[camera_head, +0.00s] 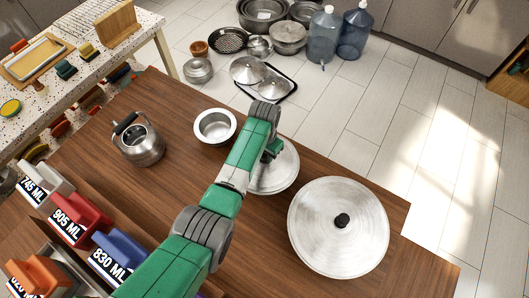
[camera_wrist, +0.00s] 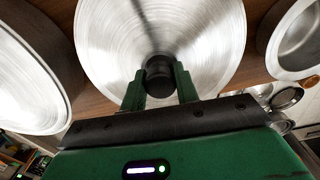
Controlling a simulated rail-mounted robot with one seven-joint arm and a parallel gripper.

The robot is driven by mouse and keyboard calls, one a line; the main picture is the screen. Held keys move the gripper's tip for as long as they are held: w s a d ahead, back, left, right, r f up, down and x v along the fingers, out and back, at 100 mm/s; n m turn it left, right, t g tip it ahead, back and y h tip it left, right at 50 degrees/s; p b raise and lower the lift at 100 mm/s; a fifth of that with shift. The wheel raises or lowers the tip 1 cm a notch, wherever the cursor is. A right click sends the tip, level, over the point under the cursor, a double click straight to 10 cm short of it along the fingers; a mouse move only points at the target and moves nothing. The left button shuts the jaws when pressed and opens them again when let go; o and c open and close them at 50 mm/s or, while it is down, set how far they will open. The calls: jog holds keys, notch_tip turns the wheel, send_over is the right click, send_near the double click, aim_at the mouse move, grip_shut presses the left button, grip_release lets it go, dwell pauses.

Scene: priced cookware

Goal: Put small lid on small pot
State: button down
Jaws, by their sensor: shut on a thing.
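The small lid (camera_head: 284,172) is a round brushed-metal disc with a dark knob, partly hidden by my arm in the head view. In the wrist view the small lid (camera_wrist: 205,40) fills the upper middle. My gripper (camera_wrist: 159,85) is shut on its dark knob, one green finger on each side. In the head view my gripper (camera_head: 270,150) is over the lid. I cannot tell whether the lid touches the table. The small pot (camera_head: 215,127) stands open and empty to the left of the lid; it also shows at the right of the wrist view (camera_wrist: 297,45).
A larger lid (camera_head: 335,250) with a black knob is to the right on the wooden table (camera_head: 180,195). A kettle (camera_head: 140,145) stands left of the pot. More cookware (camera_head: 288,36) and water jugs (camera_head: 324,35) are on the floor beyond.

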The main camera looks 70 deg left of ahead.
jog(key=shift+f, duration=0.2)
dwell(0.4)
jog(key=shift+c, duration=1.6)
grip_release()
notch_tip(320, 180, up, 8)
jog(key=shift+f+p, duration=0.1)
jog(key=shift+p, duration=0.65)
